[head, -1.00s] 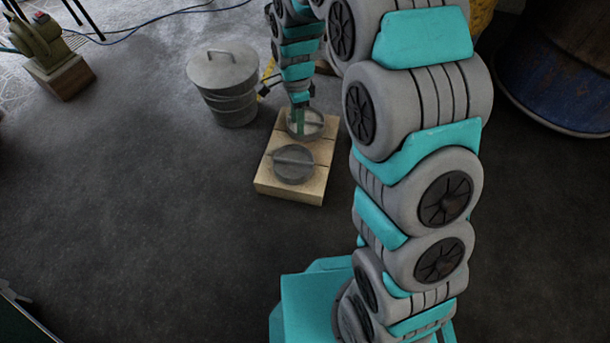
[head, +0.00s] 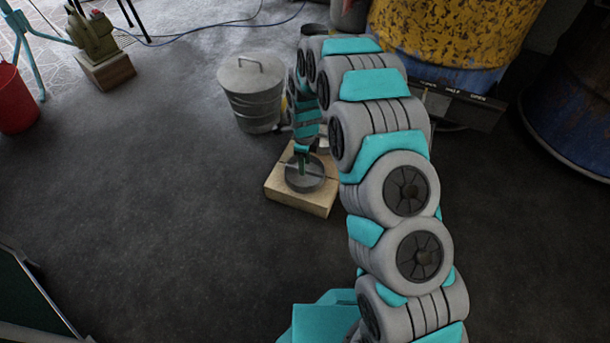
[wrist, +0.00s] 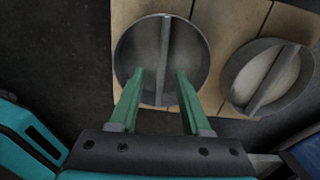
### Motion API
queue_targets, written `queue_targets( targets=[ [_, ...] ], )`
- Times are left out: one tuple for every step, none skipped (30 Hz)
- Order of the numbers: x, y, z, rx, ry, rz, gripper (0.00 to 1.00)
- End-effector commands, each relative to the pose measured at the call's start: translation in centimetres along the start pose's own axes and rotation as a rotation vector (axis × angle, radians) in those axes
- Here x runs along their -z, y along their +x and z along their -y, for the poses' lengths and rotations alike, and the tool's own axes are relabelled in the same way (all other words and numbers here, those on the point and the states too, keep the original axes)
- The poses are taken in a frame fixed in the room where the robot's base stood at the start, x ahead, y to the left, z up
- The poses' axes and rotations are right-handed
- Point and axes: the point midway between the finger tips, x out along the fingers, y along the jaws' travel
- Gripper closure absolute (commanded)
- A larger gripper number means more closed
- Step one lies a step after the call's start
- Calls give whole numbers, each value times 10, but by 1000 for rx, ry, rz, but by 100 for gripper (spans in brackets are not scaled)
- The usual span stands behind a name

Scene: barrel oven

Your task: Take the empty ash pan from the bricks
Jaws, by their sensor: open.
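The empty ash pan (wrist: 135,45) is a round, dark grey metal pan with a bar handle across it, bare inside in the wrist view. It also shows in the head view (head: 316,183), on the near part of the pale bricks (head: 293,200). A second, similar pan (wrist: 238,66) with pale content sits to its right on the bricks in the wrist view; my arm mostly hides it in the head view. My gripper (wrist: 160,72) is open over the empty pan, a green finger on either side of the bar handle. I cannot tell its exact height.
A lidded grey metal bin (head: 252,95) stands just behind and left of the bricks. A yellow-black barrel (head: 450,30), a blue drum (head: 570,120) and a dark tray (head: 470,108) are at the back right. A red bucket (head: 16,100) is far left. The floor left of the bricks is clear.

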Motion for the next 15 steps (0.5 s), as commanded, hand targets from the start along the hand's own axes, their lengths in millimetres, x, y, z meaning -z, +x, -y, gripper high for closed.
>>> queue_targets(
  targets=[
    [-1, 8, 0, -2, 0, 0, 52],
    [-1, 12, 0, -2, 0, 0, 52],
    [-1, 18, 1, -1, -1, 0, 52],
    [-2, 23, 1, -1, -1, 0, 52],
    [-2, 28, 2, -1, -1, 0, 52],
    [-2, 34, 2, -2, -1, 0, 52],
    [-1, 38, 1, -2, -1, -1, 52],
    [-1, 41, 2, -2, -1, -1, 52],
    [-1, 44, 2, -1, -2, -1, 52],
    [-1, 45, 2, -1, -1, -1, 52],
    [-1, 46, 2, 0, -1, 0, 52],
    [-1, 45, 2, 0, -1, 0, 52],
    [-1, 45, 2, 0, -1, 0, 52],
    [-1, 45, 2, 0, -1, 0, 52],
    [-1, 45, 2, 0, -1, 0, 52]
  ],
)
